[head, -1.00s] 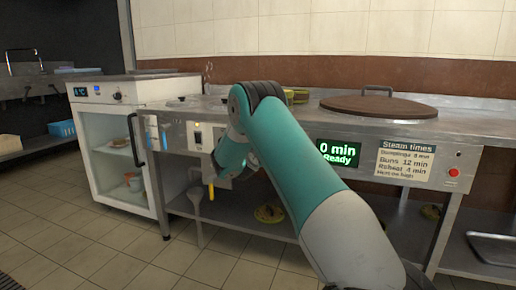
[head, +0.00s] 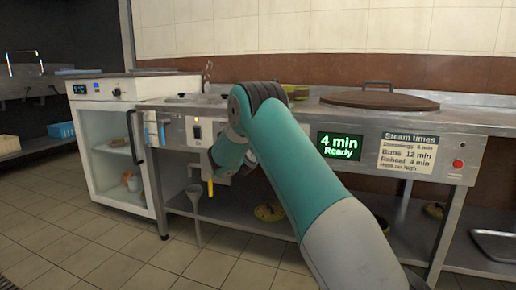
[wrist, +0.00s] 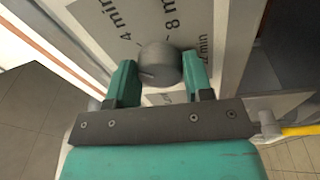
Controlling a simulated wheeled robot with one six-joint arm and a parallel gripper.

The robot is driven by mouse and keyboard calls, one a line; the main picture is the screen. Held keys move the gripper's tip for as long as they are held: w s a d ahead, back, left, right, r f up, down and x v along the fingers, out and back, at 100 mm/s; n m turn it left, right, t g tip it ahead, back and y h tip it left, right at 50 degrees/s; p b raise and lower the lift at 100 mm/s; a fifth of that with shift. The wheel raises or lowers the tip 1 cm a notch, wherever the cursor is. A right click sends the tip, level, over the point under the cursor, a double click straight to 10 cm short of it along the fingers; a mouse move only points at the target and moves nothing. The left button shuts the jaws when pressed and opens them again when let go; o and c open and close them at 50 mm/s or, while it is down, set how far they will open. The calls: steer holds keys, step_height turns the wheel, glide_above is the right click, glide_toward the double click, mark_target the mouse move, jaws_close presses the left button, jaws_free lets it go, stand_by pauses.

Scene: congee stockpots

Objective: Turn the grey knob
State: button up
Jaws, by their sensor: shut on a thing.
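The grey knob (wrist: 158,64) sits on a grey dial plate (wrist: 105,22) with printed minute marks; "4 min" and "8 min" are readable above it in the wrist view. My gripper (wrist: 160,82) is shut on the knob, one teal finger on each side. In the head view my arm hides the knob, and my gripper is mostly hidden behind it. The green display (head: 340,146) on the counter front reads "4 min Ready".
A sign of steam times (head: 408,152) and a red button (head: 458,164) are to the right of the display. A lit switch (head: 197,131) is left of my arm. A brown round lid (head: 380,99) lies on the counter. A glass-fronted cabinet (head: 112,165) stands at left.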

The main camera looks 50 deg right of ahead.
steer(key=shift+w+a+f+m+g+h+b, duration=0.1)
steer(key=shift+m+g+h+b, duration=0.25)
steer(key=shift+m+b, duration=2.15)
steer(key=shift+w+f+m+g+h+b, duration=0.15)
steer(key=shift+m+g+b, duration=0.45)
steer(key=shift+m+b, duration=1.9)
steer(key=shift+w+a+m+g+h+b, duration=0.15)
steer(key=shift+m+g+b, duration=0.7)
steer(key=shift+m, duration=2.85)
steer(key=shift+d+t+b, duration=0.1)
steer(key=shift+t+b, duration=0.3)
steer(key=shift+b, duration=0.05)
steer(key=o, duration=0.9)
steer(key=shift+s, duration=0.1)
steer(key=b+v, duration=0.2)
steer(key=v, duration=1.5)
steer(key=shift+f, duration=0.1)
